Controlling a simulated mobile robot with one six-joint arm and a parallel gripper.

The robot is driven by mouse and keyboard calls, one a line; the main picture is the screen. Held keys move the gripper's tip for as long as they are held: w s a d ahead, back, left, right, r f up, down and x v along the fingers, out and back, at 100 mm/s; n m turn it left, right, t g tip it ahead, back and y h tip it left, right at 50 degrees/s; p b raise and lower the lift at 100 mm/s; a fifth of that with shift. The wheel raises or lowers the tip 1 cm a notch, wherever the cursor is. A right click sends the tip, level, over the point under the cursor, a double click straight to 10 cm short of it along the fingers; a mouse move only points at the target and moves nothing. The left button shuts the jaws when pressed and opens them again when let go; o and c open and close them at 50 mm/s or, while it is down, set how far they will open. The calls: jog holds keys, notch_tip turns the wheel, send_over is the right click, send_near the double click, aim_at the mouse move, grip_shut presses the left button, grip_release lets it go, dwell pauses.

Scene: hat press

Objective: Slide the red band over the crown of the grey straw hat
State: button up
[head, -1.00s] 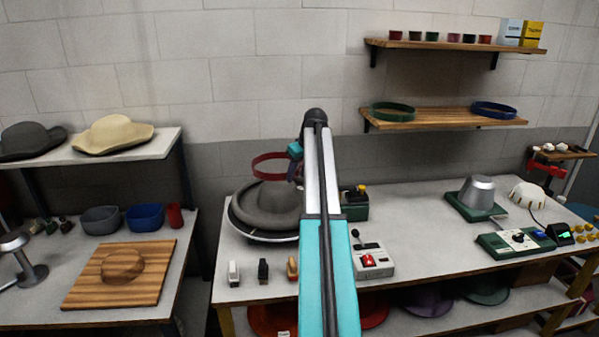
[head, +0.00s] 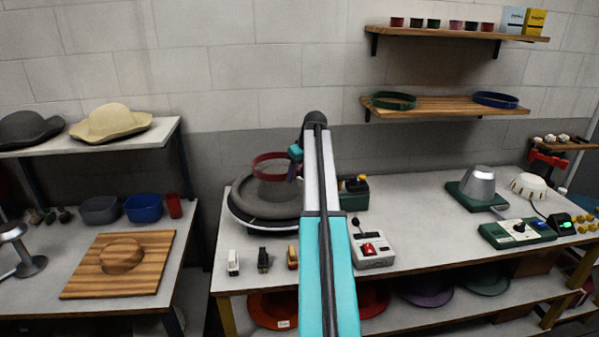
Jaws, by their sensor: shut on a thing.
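The grey straw hat (head: 262,207) sits brim down on a round pale stand at the left end of the middle table. The red band (head: 258,173) is a thin ring, roughly level, at the top of the hat's crown (head: 277,190). Its front edge overlaps the crown top in the picture. I cannot tell if it surrounds the crown or hovers just above it. My gripper (head: 293,172) is shut on the band's right side. My arm partly hides the fingers and the right side of the hat.
A green box with a yellow-topped button (head: 354,190) and a grey control box (head: 371,248) stand right of the hat. Small blocks (head: 263,260) stand in front. A green band (head: 393,100) and a blue band (head: 494,99) lie on the wall shelf.

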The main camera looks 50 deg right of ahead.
jog(key=shift+f+b, duration=1.9)
jog(key=shift+f, duration=3.3)
jog(key=o, duration=1.1)
jog(key=shift+r+b, duration=0.15)
jog(key=shift+b, duration=0.15)
jog(key=d+b+v, duration=0.1)
jog(key=b+v, duration=0.2)
jog(key=v, duration=1)
jog(key=shift+a+r, duration=0.3)
jog(key=shift+a, duration=0.2)
